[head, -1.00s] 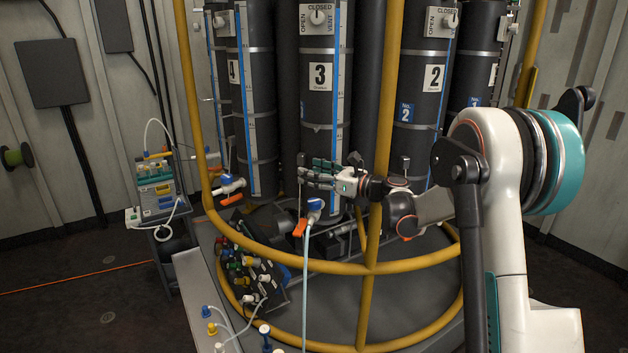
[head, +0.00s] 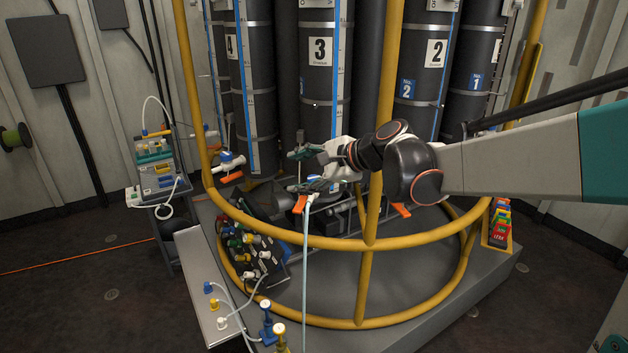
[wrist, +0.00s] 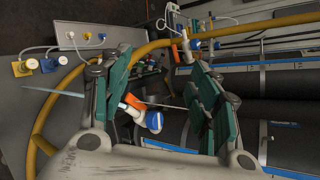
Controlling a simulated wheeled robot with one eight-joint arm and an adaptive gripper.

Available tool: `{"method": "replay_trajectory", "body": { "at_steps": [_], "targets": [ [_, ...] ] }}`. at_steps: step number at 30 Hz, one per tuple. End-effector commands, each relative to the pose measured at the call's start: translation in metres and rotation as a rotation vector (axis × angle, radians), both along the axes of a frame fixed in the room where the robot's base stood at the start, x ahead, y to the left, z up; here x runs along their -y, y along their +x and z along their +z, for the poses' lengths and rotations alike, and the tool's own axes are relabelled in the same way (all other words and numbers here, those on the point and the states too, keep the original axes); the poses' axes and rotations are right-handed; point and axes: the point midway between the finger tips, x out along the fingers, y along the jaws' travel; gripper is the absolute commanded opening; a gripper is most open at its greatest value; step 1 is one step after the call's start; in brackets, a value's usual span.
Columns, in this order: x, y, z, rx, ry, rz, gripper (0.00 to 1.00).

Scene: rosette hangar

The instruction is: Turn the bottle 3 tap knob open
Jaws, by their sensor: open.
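Bottle 3 (head: 320,95) is the tall dark cylinder with the "3" label. Its tap is low at its front; in the head view mostly its orange lever (head: 300,204) shows, with a pale hose hanging below. My gripper (head: 297,170) is at this tap, its teal fingers spread, one above the other, with the lower finger covering the tap body. In the wrist view the orange lever (wrist: 134,102) and the blue-and-white tap knob (wrist: 154,121) lie between my open fingers (wrist: 160,95), nearer the left one. I see no grip on the knob; contact cannot be told.
A yellow rail cage (head: 370,245) surrounds the bottles; my arm reaches past its upright. Another tap (head: 230,165) with an orange lever is at bottle 4. A manifold of coloured valves (head: 245,245) lies lower left. A grey bench (head: 200,275) with small fittings stands in front.

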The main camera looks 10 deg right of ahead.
Motion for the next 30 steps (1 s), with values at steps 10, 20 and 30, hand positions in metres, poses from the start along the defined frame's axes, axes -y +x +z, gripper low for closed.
{"method": "replay_trajectory", "body": {
  "at_steps": [10,20,30],
  "targets": [
    [0.002,-0.122,-0.019,0.159,-0.572,0.257,0.56],
    [0.015,-0.18,-0.036,0.257,-0.887,0.415,0.56],
    [0.014,-0.2,-0.044,0.4,-1.098,0.473,0.56]
  ]
}}
